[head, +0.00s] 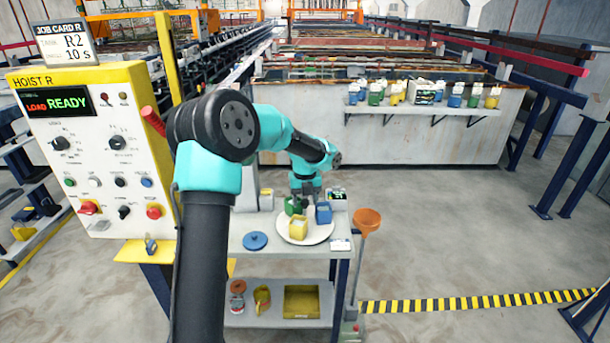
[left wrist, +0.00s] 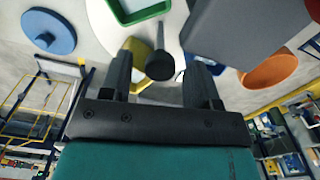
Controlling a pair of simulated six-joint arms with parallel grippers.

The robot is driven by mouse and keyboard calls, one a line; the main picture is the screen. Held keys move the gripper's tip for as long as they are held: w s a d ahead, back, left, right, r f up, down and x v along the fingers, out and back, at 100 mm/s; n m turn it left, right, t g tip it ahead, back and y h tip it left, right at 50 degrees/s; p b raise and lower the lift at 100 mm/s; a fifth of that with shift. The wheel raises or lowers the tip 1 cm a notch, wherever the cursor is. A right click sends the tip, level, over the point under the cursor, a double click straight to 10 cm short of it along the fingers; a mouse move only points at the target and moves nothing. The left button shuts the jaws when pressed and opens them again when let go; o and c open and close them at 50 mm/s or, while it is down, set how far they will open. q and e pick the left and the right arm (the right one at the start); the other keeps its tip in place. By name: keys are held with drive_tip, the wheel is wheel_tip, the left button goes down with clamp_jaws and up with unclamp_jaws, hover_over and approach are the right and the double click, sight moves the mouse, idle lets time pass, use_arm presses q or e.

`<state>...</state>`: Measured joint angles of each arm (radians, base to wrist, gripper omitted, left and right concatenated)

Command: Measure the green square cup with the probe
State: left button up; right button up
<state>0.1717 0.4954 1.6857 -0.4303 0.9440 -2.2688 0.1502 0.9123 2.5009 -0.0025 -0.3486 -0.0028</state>
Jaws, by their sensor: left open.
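The green square cup (head: 292,206) stands on a round white plate (head: 318,238) on the bench, just below my left gripper (head: 306,191). In the left wrist view, the green cup's square rim (left wrist: 137,14) shows at the top, beyond the fingers. My left gripper is open, its fingers apart. A dark rod with a round black end (left wrist: 160,66), which looks like the probe, shows between the fingers; I cannot tell whether they touch it. A yellow cup (head: 299,229) and a blue cup (head: 323,213) share the plate. My right gripper is not in view.
A blue disc (head: 255,241) lies left of the plate. A control panel (head: 90,150) stands at the left.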

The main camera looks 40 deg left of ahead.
use_arm(q)
wheel_tip(320, 180, up, 17)
drive_tip(key=shift+f, duration=0.15)
idle(0.4)
drive_tip(key=n, duration=0.7)
drive_tip(key=shift+f, duration=0.15)
wheel_tip(320, 180, down, 17)
drive_tip(key=shift+f, duration=0.2)
idle(0.9)
